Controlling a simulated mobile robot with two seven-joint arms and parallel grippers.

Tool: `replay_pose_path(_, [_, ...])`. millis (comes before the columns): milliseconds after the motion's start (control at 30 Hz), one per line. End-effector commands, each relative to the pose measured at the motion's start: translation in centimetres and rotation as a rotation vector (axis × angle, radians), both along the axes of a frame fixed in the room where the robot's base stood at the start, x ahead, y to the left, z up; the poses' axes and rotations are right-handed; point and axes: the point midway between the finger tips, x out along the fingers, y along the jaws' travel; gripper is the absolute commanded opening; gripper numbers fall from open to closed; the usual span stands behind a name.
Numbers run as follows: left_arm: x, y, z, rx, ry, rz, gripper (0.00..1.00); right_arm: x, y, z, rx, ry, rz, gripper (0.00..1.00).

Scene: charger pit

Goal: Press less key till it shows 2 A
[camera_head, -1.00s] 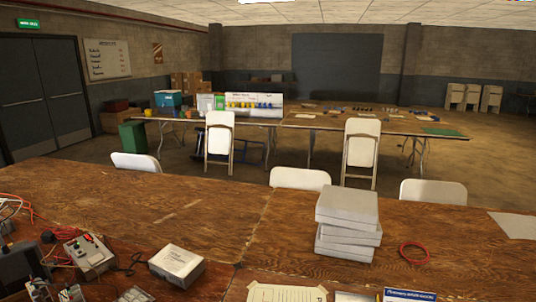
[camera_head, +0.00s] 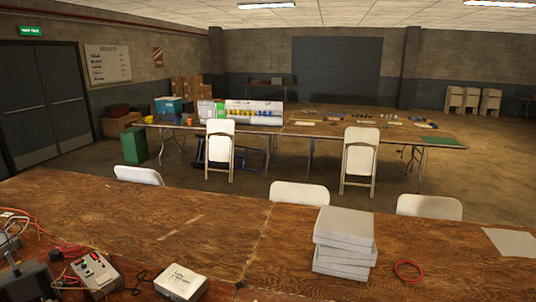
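A small light grey device (camera_head: 97,274) with red and green parts on its top lies on the near wooden table at the lower left. It may be the charger, but I cannot make out a less key or any reading at this size. A dark box (camera_head: 28,285) stands to its left, cut by the picture edge. A red cable (camera_head: 66,252) and other wires lie around them. Neither of my grippers shows in the head view.
The near table (camera_head: 140,215) is mostly clear in the middle. A white box (camera_head: 181,283) lies right of the device. A stack of pale boxes (camera_head: 344,245) and a red ring (camera_head: 408,270) are farther right. White chairs (camera_head: 299,194) stand beyond.

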Motion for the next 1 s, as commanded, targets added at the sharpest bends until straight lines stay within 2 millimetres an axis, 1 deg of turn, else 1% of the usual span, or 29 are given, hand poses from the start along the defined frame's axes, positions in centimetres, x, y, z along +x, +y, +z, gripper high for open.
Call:
replay_pose_path(33, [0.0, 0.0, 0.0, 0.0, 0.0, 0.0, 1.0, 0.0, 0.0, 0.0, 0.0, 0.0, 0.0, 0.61])
replay_pose_path(67, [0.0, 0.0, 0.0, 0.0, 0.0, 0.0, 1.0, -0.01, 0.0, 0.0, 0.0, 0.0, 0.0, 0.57])
replay_pose_path(567, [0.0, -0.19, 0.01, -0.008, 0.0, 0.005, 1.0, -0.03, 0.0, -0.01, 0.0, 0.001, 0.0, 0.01])
replay_pose_path(1000, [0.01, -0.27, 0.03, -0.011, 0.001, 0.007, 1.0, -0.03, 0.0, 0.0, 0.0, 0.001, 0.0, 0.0])
